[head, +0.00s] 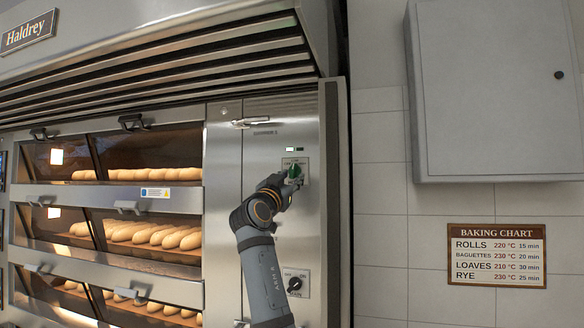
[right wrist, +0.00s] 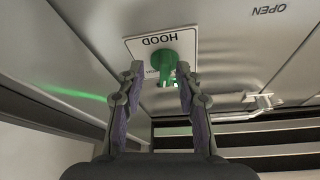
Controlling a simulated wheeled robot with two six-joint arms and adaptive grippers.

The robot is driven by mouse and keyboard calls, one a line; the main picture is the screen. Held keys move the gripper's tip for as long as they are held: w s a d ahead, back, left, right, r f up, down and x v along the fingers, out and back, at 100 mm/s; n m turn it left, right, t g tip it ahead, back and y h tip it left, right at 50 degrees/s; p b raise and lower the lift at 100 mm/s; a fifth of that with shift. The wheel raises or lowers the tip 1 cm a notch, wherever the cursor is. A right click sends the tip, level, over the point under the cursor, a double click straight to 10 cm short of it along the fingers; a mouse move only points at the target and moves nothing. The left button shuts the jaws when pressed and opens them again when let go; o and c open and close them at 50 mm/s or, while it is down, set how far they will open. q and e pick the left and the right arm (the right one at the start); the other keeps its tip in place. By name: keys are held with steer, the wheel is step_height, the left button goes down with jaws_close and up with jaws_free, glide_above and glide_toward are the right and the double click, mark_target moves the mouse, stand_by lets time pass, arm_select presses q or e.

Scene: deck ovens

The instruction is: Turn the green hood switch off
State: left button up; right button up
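The green hood switch (head: 295,171) is a knob on a pale plate on the steel oven column, in the head view. In the right wrist view the green knob (right wrist: 164,66) shows upside down, below the word HOOD on its plate (right wrist: 140,47). My right gripper (head: 288,178) is at the switch and partly covers its plate. In the wrist view its two fingers (right wrist: 160,72) are apart, one on each side of the knob, with a gap visible at least on the left. I cannot tell whether the right finger touches. My left gripper is not in view.
A black knob (head: 294,284) sits lower on the same column. A latch handle (head: 250,123) is above left of the switch. Oven decks with loaves (head: 160,237) fill the left. A grey wall cabinet (head: 490,90) and a baking chart (head: 496,256) are at right.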

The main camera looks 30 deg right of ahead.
steer(key=shift+w+d+r, duration=0.25)
steer(key=shift+d+r, duration=0.15)
steer(key=shift+a+r, duration=0.1)
steer(key=shift+w+a, duration=0.1)
steer(key=shift+a, duration=0.25)
steer(key=shift+w+d, duration=0.1)
steer(key=shift+d, duration=0.2)
steer(key=c, duration=0.4)
jaws_close()
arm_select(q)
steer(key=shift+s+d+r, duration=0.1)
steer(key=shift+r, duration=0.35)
